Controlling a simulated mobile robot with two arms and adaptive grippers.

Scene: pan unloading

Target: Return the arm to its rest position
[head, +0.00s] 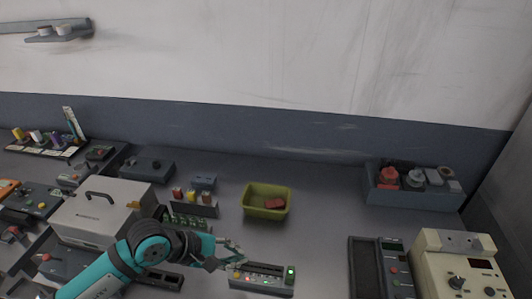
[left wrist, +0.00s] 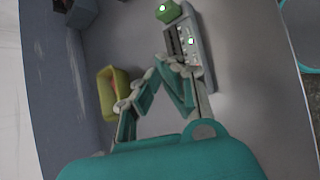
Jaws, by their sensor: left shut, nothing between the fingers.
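My left arm comes in from the lower left in the head view. Its gripper (head: 236,250) is shut and empty, above the grey slotted device (head: 262,279) with a lit green block (head: 290,271) at its right end. In the left wrist view the two fingers of the gripper (left wrist: 164,64) come together at their tips, beside the slotted device (left wrist: 192,62) and its green block (left wrist: 168,12). I cannot tell whether the tips touch the device. My right gripper is not in view.
A yellow-green bin (head: 266,211) with a reddish item inside stands just behind the gripper. A white case (head: 100,218) is left of it. A beige instrument (head: 452,258) and a dark instrument (head: 393,265) stand at right. A grey bin (head: 413,197) stands at back right.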

